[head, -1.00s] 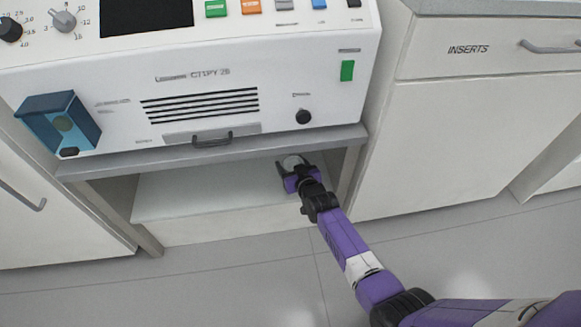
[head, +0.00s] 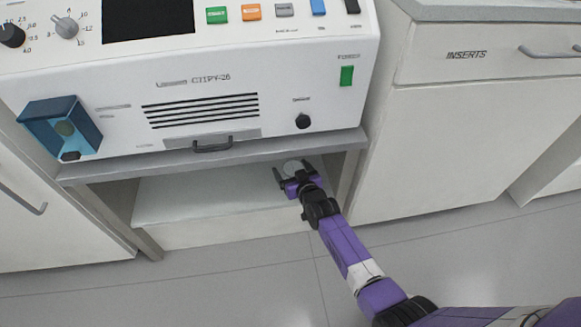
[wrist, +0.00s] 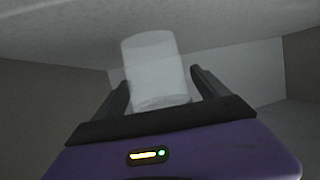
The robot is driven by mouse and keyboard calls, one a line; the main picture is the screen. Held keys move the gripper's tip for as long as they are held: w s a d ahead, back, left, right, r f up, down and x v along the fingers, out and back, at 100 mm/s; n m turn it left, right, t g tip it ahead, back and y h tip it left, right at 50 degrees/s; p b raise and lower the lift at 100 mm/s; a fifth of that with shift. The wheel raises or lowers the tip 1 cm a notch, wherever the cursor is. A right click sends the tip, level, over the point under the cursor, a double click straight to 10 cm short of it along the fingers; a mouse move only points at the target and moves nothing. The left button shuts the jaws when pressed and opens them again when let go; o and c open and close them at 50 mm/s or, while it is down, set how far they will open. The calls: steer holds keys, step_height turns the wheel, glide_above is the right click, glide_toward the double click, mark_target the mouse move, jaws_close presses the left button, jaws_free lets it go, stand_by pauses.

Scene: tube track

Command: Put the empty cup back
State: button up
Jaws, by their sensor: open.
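A pale, whitish cup (wrist: 154,68) stands upright between the two dark fingers of my gripper (wrist: 162,92) in the wrist view. The fingers are spread, with a gap showing on the cup's right side. In the head view the cup (head: 293,166) shows as a small pale round shape at the right end of the shelf (head: 200,198) under the machine. My gripper (head: 293,176) reaches into that shelf space with its fingers on both sides of the cup. The cup's inside cannot be seen.
The machine (head: 260,90) with a small drawer handle (head: 213,146) sits on a grey ledge (head: 110,170) just above my gripper. A side panel closes the shelf space on the right. A blue box (head: 62,128) is on the machine's front left. The shelf's left part is clear.

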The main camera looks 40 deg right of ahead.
steer(key=p+v, duration=0.4)
steer(key=v, duration=0.6)
steer(key=s+a+r+n+t+y, duration=0.1)
steer(key=s+a+r, duration=0.2)
steer(key=s+a, duration=0.45)
steer(key=s+a+r+n+y, duration=0.1)
steer(key=s+a+r, duration=0.3)
steer(key=s, duration=0.6)
steer(key=s+a+r+n+y, duration=0.1)
steer(key=s+a+r, duration=0.3)
steer(key=s+r, duration=0.3)
steer(key=s+a+r+n+y, duration=0.1)
steer(key=s+a+r, duration=0.3)
steer(key=s+r, duration=0.4)
step_height(320, 180, up, 4)
steer(key=shift+a+f+n+t+y, duration=0.1)
steer(key=shift+a+n+t+y, duration=0.25)
steer(key=shift+y, duration=0.25)
steer(key=shift+s, duration=0.1)
step_height(320, 180, up, 26)
steer(key=p, duration=2.6)
steer(key=shift+p, duration=0.3)
